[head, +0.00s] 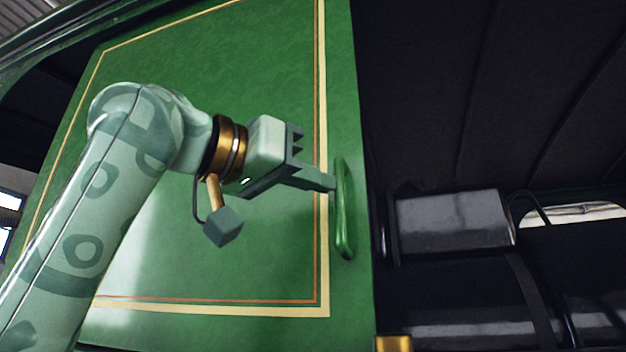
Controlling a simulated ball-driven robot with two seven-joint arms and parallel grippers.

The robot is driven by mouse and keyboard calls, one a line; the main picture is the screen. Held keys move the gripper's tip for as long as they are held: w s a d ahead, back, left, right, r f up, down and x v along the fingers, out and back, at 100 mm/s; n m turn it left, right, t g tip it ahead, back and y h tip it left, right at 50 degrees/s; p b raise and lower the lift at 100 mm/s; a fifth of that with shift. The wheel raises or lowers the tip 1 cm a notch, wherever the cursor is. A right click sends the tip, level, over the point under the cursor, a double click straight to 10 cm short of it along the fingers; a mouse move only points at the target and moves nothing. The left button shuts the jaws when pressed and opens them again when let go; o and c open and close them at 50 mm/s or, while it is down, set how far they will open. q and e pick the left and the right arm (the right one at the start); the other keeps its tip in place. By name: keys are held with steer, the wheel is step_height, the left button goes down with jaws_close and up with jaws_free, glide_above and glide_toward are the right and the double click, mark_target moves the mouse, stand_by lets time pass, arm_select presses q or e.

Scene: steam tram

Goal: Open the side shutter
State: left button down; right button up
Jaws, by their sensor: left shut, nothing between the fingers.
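The side shutter (220,70) is a large green panel with a cream and orange line border. It fills the left and middle of the head view. A green upright handle (346,225) is fixed near its right edge. My left gripper (332,182) is shut, with its fingertips at the left side of the handle's upper half. I cannot tell whether they touch it. Nothing shows between the fingers. My right gripper is not in view.
Right of the shutter's edge is a dark interior with a grey-black box-shaped part (455,222) and dark pipes. A brass piece (393,343) stands at the bottom, near the shutter's lower right. A dark gap shows at the far left.

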arm_select(q)
steer(key=shift+w+a+f, duration=0.1)
steer(key=shift+w+f, duration=0.2)
steer(key=shift+w, duration=0.2)
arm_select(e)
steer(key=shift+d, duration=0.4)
arm_select(q)
steer(key=c, duration=2.2)
jaws_free()
steer(key=c, duration=1.8)
jaws_free()
steer(key=shift+w, duration=0.2)
steer(key=shift+w+f, duration=0.1)
steer(key=shift+w, duration=0.2)
steer(key=shift+s+d, duration=0.2)
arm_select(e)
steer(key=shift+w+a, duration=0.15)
arm_select(q)
steer(key=shift+w, duration=0.1)
